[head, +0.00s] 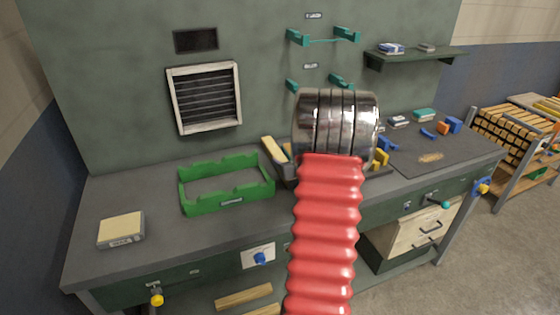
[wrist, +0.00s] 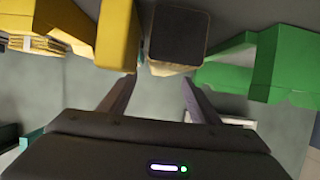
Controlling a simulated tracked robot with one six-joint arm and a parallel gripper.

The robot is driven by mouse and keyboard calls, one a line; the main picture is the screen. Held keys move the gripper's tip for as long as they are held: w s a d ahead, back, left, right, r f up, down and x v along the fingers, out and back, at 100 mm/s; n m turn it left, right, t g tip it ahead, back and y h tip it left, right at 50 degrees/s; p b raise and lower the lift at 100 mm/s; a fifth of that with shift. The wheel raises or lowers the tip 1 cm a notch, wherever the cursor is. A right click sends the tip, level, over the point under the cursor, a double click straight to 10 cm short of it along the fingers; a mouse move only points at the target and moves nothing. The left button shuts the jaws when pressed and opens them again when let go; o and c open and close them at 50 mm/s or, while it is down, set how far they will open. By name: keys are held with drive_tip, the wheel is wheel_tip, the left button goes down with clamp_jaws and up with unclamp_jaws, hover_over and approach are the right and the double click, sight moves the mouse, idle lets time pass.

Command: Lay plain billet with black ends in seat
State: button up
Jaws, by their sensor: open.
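In the wrist view, a plain wooden block with a black end (wrist: 178,36) lies just beyond the fingertips of my gripper (wrist: 158,82). My gripper is open, with nothing between its two fingers. The block appears apart from the fingers, and its far end is not seen. In the head view my gripper is hidden behind my chrome wrist and red sleeve. A green notched frame (head: 226,207) sits on the bench left of my arm and looks empty. The frame's green edge also shows at the right of the wrist view (wrist: 285,68). I cannot tell which fixture is the seat.
A pale block (head: 273,150) lies beside my wrist. A yellow piece (head: 381,158) stands right of it; yellow parts (wrist: 118,35) also flank the black-ended block. Teal wall brackets (head: 347,34) are behind.

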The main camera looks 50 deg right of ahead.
sight(281, 158)
drive_tip(key=shift+x, duration=2.3)
drive_tip(key=shift+w+a+f, duration=0.1)
drive_tip(key=shift+a, duration=0.05)
clamp_jaws()
wheel_tip(281, 158, up, 10)
